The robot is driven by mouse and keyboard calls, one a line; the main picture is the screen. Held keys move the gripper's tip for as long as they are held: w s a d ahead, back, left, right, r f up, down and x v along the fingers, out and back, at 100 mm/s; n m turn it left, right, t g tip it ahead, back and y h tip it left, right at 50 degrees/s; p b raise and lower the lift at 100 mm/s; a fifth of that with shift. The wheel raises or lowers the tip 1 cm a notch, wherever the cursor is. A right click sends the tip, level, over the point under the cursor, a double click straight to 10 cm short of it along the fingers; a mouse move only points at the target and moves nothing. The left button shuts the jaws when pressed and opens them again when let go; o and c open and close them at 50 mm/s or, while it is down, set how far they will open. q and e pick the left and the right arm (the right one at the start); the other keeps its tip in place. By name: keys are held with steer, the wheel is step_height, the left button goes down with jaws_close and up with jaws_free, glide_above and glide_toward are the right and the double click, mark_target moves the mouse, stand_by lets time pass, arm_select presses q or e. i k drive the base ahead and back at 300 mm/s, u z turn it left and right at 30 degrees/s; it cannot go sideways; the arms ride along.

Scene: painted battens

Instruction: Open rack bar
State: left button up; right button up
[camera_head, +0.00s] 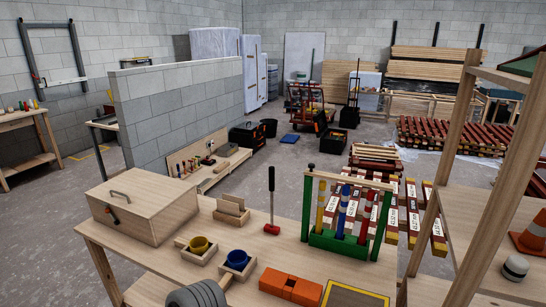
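A green rack (338,242) stands upright on the wooden workbench, right of its middle. Its left post (307,208) has a dark knob at the top, and its right post (381,226) is plain green. A pale wooden rack bar (350,181) runs across the top from post to post, above the battens. A yellow-and-blue batten (321,205), a blue-and-yellow batten (343,212) and a red-and-white batten (366,218) stand in the rack under the bar.
A wooden shelf post (440,180) rises right of the rack. Striped battens (415,205) lie behind it.

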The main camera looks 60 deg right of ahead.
mark_target(312, 172)
steer(key=i, duration=0.75)
steer(key=z, duration=2.5)
